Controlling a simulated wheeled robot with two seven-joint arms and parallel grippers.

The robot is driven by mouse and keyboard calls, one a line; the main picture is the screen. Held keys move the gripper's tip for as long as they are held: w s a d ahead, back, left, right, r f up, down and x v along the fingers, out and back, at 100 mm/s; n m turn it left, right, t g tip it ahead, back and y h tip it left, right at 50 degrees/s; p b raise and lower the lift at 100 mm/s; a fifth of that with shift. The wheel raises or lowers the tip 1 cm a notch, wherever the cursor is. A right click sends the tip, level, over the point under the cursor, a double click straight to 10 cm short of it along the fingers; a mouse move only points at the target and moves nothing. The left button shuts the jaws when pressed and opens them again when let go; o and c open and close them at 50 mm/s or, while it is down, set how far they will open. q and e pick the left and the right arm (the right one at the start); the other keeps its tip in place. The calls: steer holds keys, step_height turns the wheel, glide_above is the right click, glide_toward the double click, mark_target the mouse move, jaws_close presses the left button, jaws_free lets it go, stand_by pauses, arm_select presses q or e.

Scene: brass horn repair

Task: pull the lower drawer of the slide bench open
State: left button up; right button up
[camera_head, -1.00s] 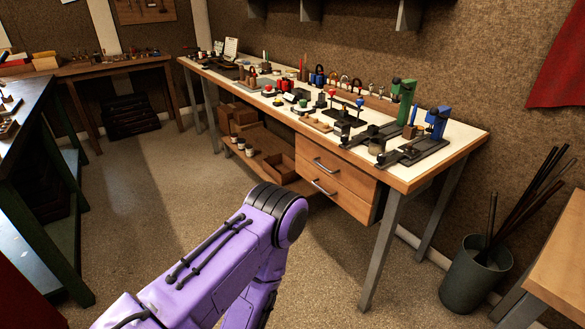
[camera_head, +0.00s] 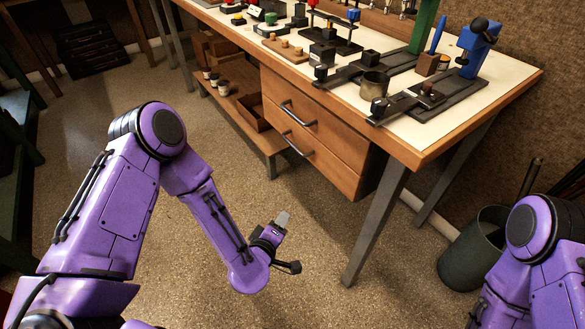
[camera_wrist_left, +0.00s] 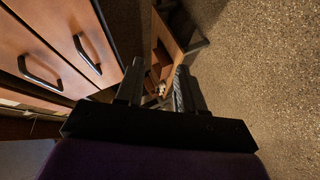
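The slide bench (camera_head: 440,128) has two brown wooden drawers, both looking shut. The lower drawer (camera_head: 328,168) has a dark bar handle (camera_head: 297,146); the upper drawer (camera_head: 330,125) sits directly above it. My left gripper (camera_head: 283,217) is below and in front of the lower drawer, apart from its handle. In the left wrist view, my left gripper's two dark fingers (camera_wrist_left: 160,75) are spread with nothing held between them. The lower drawer's handle (camera_wrist_left: 87,55) lies to the left of the fingers there. My right arm shows at the lower right, but its gripper is out of view.
An open wooden box (camera_head: 250,112) and small jars (camera_head: 214,80) sit on the low shelf beside the drawers. A grey bench leg (camera_head: 375,222) stands right of them. A bin (camera_head: 470,255) is further right. The floor before the drawers is clear.

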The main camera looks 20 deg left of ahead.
arm_select(q)
steer(key=w+a+r+n+t+y+b, duration=0.1)
steer(key=w+r+n+t+b, duration=0.1)
steer(key=w, duration=0.8)
steer(key=w+a+r+n+t+y+b, duration=0.2)
steer(key=w+r+n, duration=0.4)
steer(key=w, duration=0.5)
steer(key=shift+r+t+b, duration=0.4)
steer(key=shift+t+b, duration=0.15)
steer(key=shift+t, duration=0.55)
arm_select(e)
step_height(320, 180, down, 9)
steer(key=shift+w, duration=0.2)
steer(key=shift+a+r, duration=0.1)
arm_select(q)
steer(key=shift+s+d, duration=0.1)
jaws_close()
